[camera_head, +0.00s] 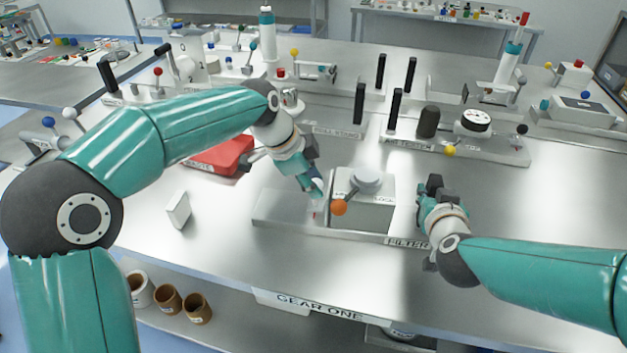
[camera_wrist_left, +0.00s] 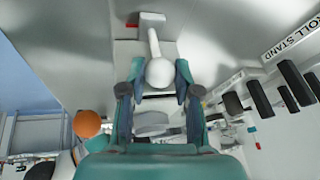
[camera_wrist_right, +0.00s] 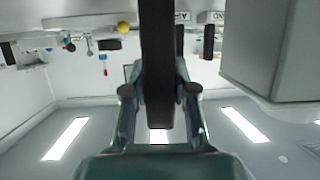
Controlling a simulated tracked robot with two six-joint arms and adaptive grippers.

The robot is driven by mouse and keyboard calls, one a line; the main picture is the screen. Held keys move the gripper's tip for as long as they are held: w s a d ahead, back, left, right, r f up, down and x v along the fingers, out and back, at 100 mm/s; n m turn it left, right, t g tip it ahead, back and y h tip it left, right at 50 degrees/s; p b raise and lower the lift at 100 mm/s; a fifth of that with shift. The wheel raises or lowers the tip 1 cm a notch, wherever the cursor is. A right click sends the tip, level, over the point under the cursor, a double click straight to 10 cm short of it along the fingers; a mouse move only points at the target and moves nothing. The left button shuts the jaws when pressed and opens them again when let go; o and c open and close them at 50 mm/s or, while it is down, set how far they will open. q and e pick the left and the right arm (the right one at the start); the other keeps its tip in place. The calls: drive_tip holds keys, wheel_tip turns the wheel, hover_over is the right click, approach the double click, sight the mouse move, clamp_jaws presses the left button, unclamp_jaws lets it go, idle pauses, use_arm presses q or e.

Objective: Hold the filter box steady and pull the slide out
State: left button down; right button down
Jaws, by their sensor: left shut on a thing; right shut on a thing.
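The filter box (camera_head: 362,215) is a pale grey block with a round cap on top and an orange-ball lever (camera_head: 339,207) at its front. It stands on a flat base plate marked FILTER. My left gripper (camera_head: 316,190) is at the box's left side. In the left wrist view its fingers close around a white ball knob (camera_wrist_left: 160,72) on a short pale rod. My right gripper (camera_head: 432,192) is right of the box, shut on a black upright handle (camera_wrist_right: 157,60). A grey block, apparently the box, fills the upper right of the right wrist view. The slide itself cannot be made out.
A red tray (camera_head: 222,155) lies behind my left arm. A small white block (camera_head: 178,210) stands at left. Black upright handles (camera_head: 360,103) and a dial gauge unit (camera_head: 474,122) stand behind the box. The table front is mostly clear.

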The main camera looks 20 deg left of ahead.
use_arm(q)
drive_tip(key=a, duration=0.9)
drive_tip(key=shift+s, duration=0.35)
use_arm(e)
drive_tip(key=shift+s+f, duration=0.15)
drive_tip(key=shift+f, duration=0.45)
use_arm(q)
drive_tip(key=c, duration=0.8)
unclamp_jaws()
use_arm(e)
drive_tip(key=shift+a, duration=0.1)
use_arm(q)
drive_tip(key=shift+d, duration=0.1)
drive_tip(key=shift+s+r, duration=0.1)
drive_tip(key=shift+r, duration=0.2)
drive_tip(key=v, duration=1.1)
drive_tip(key=shift+s+r, duration=0.1)
drive_tip(key=shift+s, duration=0.1)
drive_tip(key=shift+w+r+p, duration=0.1)
drive_tip(key=shift+r+p, duration=0.2)
drive_tip(key=shift+p, duration=0.05)
use_arm(e)
drive_tip(key=shift+r, duration=0.3)
